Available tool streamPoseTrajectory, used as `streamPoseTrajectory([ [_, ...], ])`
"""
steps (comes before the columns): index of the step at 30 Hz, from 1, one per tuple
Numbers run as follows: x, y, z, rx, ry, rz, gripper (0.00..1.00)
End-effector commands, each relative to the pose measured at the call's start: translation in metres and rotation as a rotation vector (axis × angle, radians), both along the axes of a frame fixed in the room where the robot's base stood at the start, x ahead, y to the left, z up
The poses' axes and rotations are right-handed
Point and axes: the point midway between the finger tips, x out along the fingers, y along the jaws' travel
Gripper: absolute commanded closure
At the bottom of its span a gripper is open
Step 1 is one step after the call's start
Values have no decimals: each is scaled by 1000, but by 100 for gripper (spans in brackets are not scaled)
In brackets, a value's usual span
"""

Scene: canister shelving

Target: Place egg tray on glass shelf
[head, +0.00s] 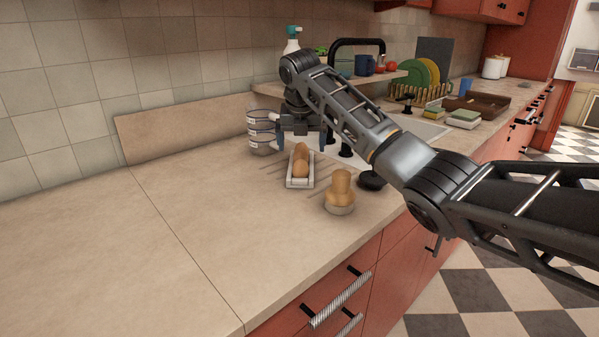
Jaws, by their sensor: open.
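The egg tray (300,185), small, narrow and white, sits on the beige counter with brown eggs (301,160) in it. My gripper (301,141) points down just behind the tray's far end, fingers spread and nothing seen between them. Whether a finger touches the tray cannot be told. No shelf plainly made of glass can be made out. A raised shelf (397,76) behind my arm holds a dark blue mug (364,65) and other small items; my arm hides part of it.
Stacked clear jars (262,132) stand close left of my gripper. A rack of plates (425,80) and a brown tray (478,103) lie farther right. The left counter is clear.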

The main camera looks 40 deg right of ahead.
Motion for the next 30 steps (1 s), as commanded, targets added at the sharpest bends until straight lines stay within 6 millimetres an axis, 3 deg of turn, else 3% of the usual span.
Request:
streamPoseTrajectory([
  [15, 15, -11, -59, 0, -1, -1, 0],
  [24, 17, -13, -65, -1, -3, -1, 0],
  [30, 17, -13, -64, -1, -3, -1, 17],
])
